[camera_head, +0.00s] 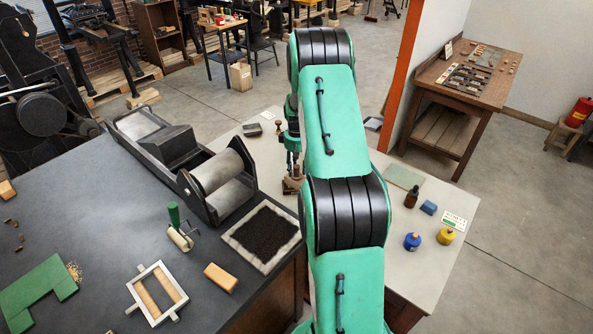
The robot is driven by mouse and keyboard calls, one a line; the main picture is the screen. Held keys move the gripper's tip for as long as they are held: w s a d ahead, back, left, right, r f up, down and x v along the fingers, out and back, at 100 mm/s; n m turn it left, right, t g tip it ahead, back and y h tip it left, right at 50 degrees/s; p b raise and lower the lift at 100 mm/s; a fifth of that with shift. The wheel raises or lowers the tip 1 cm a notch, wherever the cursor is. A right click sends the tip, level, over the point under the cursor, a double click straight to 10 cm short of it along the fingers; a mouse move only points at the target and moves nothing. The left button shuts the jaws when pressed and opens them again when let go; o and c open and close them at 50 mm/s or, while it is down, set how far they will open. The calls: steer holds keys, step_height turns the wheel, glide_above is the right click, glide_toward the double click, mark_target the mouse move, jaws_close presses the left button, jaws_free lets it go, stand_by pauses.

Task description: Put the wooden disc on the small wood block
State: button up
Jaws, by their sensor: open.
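My gripper (292,174) points down over the pale table, left of my green arm, partly hidden by it. Its fingers are small in this view, and it is open. A brown wooden piece (291,186) lies right at or under the fingertips. I cannot tell whether it is the disc or the block, nor whether the fingers touch it. A small light wood block (221,277) lies apart on the dark table, right of a metal frame. No clearly round wooden disc can be made out; my arm hides part of the pale table.
On the dark table (75,185) stand a roller press (217,172), a black-filled tray (262,236), a green-handled roller (179,228) and a metal frame (157,292).

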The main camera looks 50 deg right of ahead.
mark_target(296, 166)
step_height(296, 166, up, 11)
steer(key=p, duration=0.1)
stand_by(0.4)
steer(key=shift+f, duration=0.1)
stand_by(0.5)
steer(key=s+a+r+t+h, duration=0.1)
steer(key=a+r, duration=1.1)
steer(key=a, duration=0.3)
steer(key=s+a+r+t, duration=0.1)
steer(key=a+r, duration=1.2)
steer(key=a, duration=0.2)
steer(key=s+a+r+n+t, duration=0.1)
steer(key=s+a+r, duration=0.2)
steer(key=s+a, duration=0.4)
steer(key=s+a+r+t, duration=0.1)
steer(key=s+a+r, duration=0.25)
steer(key=a, duration=0.45)
steer(key=s+a, duration=0.4)
steer(key=s, duration=0.3)
steer(key=s+a+f+t+y, duration=0.1)
steer(key=s+a, duration=0.4)
steer(key=s, duration=0.1)
steer(key=shift+s+a+f+n+t, duration=0.25)
steer(key=shift+s+n+t, duration=0.05)
steer(key=shift+s+n, duration=0.1)
